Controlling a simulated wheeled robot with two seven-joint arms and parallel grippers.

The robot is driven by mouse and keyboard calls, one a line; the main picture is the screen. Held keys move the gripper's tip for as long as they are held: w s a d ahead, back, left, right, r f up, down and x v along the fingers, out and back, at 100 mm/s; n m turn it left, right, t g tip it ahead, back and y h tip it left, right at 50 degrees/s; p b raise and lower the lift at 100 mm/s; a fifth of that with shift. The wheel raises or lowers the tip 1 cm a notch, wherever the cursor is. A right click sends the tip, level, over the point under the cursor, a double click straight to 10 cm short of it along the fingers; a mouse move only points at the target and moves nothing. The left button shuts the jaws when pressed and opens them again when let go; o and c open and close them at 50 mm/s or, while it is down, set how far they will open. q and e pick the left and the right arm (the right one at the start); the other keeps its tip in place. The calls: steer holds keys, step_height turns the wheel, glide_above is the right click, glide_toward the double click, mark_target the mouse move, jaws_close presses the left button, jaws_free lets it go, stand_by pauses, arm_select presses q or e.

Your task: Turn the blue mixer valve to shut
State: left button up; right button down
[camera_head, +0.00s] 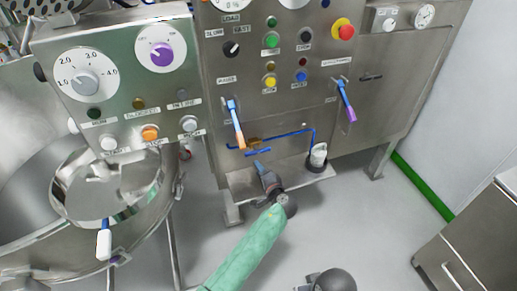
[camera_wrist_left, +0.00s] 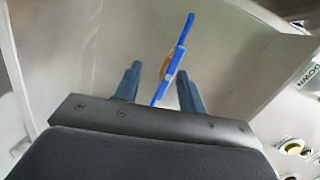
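A small valve with a blue handle (camera_head: 258,152) and a brass body (camera_head: 253,142) sits low on the front of the steel cabinet, on a thin blue line. I take it for the mixer valve; its label is not readable. My left gripper (camera_head: 259,167), on a green-sleeved arm, is just below and in front of it. In the left wrist view my gripper (camera_wrist_left: 160,72) has its two fingers apart, with the blue handle (camera_wrist_left: 176,62) showing upright between and beyond them. Nothing appears gripped; contact cannot be told.
Two blue levers hang above on the panel, one orange-tipped (camera_head: 236,122), one purple-tipped (camera_head: 346,98). A white-capped fitting (camera_head: 318,154) stands on the steel ledge (camera_head: 306,174) at right. A steel bowl (camera_head: 105,190) fills the left. The floor at front right is mostly clear.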

mark_target(258, 153)
arm_select(q)
steer(key=w+r+m+t, duration=0.1)
steer(key=w+d+r+m+t+h, duration=0.1)
steer(key=shift+w+d+m+t, duration=0.2)
steer(key=shift+m+t, duration=0.1)
steer(key=shift+m, duration=0.1)
steer(key=p+x, duration=0.2)
steer(key=x, duration=0.3)
steer(key=shift+w+f, duration=0.2)
steer(key=shift+w, duration=0.1)
steer(key=shift+w+a+f, duration=0.1)
steer(key=shift+w+a, duration=0.15)
steer(key=shift+w, duration=0.25)
arm_select(e)
steer(key=d+r, duration=0.1)
steer(key=s+d+r+g, duration=0.1)
steer(key=shift+d+r+h, duration=0.3)
arm_select(q)
jaws_close()
arm_select(e)
steer(key=shift+s, duration=0.1)
